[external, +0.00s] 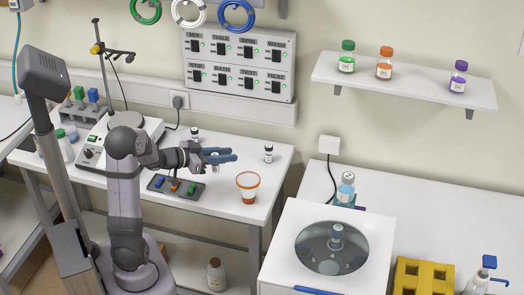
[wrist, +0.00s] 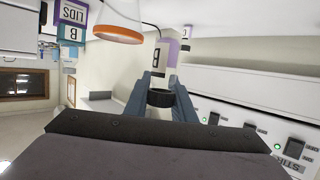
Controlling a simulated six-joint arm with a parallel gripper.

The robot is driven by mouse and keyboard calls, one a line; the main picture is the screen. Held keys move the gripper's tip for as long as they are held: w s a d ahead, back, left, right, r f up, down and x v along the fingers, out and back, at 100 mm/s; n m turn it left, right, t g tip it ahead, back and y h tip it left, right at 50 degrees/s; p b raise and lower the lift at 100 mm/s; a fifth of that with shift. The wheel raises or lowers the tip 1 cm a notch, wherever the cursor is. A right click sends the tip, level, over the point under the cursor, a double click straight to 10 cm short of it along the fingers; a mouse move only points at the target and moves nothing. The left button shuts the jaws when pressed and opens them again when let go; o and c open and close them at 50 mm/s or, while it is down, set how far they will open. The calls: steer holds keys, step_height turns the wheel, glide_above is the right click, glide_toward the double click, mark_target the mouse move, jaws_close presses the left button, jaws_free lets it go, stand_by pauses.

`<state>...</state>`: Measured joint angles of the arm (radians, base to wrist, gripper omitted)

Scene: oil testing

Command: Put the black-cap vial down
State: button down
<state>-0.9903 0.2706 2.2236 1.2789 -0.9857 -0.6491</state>
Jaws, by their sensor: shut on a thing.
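My gripper (external: 222,155), with blue fingers, is shut on a black-cap vial (external: 215,164) above the white bench. In the wrist view the fingers (wrist: 160,90) close around the vial near its black cap (wrist: 160,98).
An orange-rimmed cup (external: 248,187) stands on the bench, right and in front of my gripper. A button pad (external: 176,187) lies in front of the arm. A hotplate (external: 120,135) with a stand is at left. Bench (external: 240,155) between gripper and right vial is clear.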

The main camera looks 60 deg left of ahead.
steer(key=w+d+n+y+b, duration=0.2)
steer(key=w+y, duration=0.1)
steer(key=w, duration=1.4)
steer(key=w+d+f+b, duration=0.1)
steer(key=w+d+f, duration=0.1)
steer(key=w+d, duration=0.2)
steer(key=w+d+f, duration=0.2)
steer(key=w+d, duration=0.3)
steer(key=d, duration=0.5)
steer(key=shift+w+d+f+n+b, duration=0.2)
steer(key=shift+w+f+n+b, duration=0.1)
steer(key=shift+f+b, duration=0.1)
steer(key=shift+f, duration=0.1)
steer(key=shift+f+p, duration=1)
steer(key=shift+f, duration=3.85)
steer(key=shift+f, duration=0.1)
